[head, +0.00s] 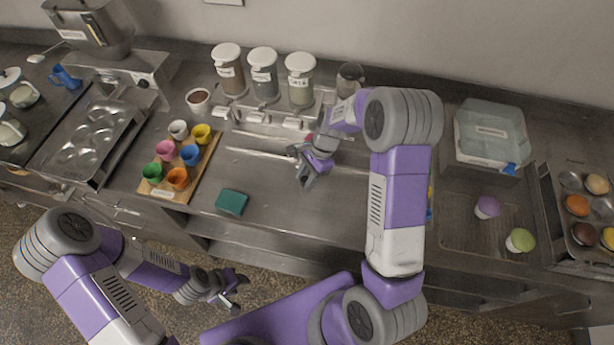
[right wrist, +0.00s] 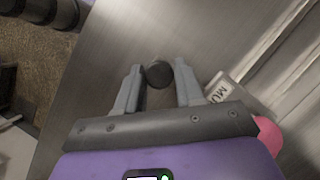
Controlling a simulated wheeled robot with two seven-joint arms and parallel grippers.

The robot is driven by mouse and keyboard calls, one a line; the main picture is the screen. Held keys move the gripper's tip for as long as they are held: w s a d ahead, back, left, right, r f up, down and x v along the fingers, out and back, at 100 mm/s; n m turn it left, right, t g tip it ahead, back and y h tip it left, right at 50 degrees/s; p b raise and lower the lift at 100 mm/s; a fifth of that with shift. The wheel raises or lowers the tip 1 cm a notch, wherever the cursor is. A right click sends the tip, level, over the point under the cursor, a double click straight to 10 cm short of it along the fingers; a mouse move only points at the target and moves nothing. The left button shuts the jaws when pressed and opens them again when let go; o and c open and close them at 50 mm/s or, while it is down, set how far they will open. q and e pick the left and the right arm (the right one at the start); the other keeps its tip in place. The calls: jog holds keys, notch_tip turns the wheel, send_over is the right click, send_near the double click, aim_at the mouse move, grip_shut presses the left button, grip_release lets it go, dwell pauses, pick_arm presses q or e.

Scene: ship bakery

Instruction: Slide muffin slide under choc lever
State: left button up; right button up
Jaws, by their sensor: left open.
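My right gripper (head: 306,177) is low over the counter, in front of the dispenser row. In the right wrist view its two fingers (right wrist: 158,82) stand on either side of a dark round knob (right wrist: 158,73). Little gap shows, and I cannot tell whether they grip it. Beside the knob lies a pale metal block with a label starting "MU" (right wrist: 224,90), apparently the muffin slide. Small silver levers (head: 257,117) sit under three lidded jars; the left jar (head: 229,70) has brown contents. Labels are too small to read, so I cannot tell which lever is choc. My left gripper (head: 230,290) is open and empty, in front of the counter.
A board (head: 207,160) with several coloured cups and a green sponge (head: 231,202) lie left of the right gripper. A muffin tray (head: 98,137) is further left. At right are a clear lidded box (head: 490,130) and two cupcakes.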

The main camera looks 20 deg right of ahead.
jog(key=o, duration=0.3)
jog(key=v, duration=0.7)
jog(key=shift+d+r+p, duration=0.15)
jog(key=shift+r+p, duration=0.1)
jog(key=shift+p, duration=0.05)
